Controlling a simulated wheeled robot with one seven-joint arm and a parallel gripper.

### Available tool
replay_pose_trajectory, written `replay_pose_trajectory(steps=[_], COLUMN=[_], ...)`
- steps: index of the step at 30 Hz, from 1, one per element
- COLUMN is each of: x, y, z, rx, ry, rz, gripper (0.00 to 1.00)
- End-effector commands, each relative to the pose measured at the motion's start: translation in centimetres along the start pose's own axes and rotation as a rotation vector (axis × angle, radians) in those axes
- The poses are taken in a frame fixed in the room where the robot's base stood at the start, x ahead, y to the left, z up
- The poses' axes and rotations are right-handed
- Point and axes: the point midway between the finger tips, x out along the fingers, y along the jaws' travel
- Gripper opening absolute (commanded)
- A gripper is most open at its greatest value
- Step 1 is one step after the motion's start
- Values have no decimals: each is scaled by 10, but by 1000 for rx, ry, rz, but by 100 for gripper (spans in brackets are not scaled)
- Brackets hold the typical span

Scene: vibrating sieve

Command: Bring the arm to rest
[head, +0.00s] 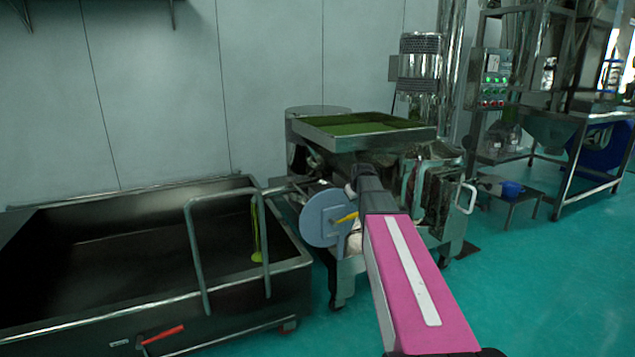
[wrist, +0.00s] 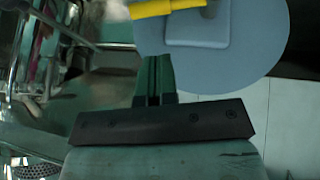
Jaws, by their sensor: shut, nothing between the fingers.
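My arm reaches forward from the bottom of the head view, its pink link with a white stripe pointing at the sieve machine (head: 340,130). The dark end of the arm lies in front of the machine's lower part; the fingertips cannot be made out there. In the wrist view my gripper (wrist: 153,68) is shut and empty, its fingers together. The fingers point at a grey-blue disc (wrist: 265,40) with a yellow handle (wrist: 165,8). The disc (head: 324,222) also shows in the head view, left of my arm's end. Whether the fingers touch it I cannot tell.
A large dark metal bin (head: 150,250) with a tubular handle stands at the left. A control panel (head: 494,80) and a steel bench (head: 575,150) stand at the back right. The green floor (head: 560,280) at the right is clear.

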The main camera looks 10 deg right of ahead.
Motion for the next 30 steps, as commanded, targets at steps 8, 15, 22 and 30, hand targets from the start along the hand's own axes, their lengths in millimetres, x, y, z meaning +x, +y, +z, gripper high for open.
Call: replay_pose_trajectory(steps=[8, 15, 22, 30], x=[18, 9, -5, -7], y=[-113, -192, -230, -235], z=[142, 256, 318, 326], rx=[144, 267, 335, 347], ry=[-220, -427, -550, -569], rz=[-94, -128, -125, -123], gripper=[0, 0, 0, 0])
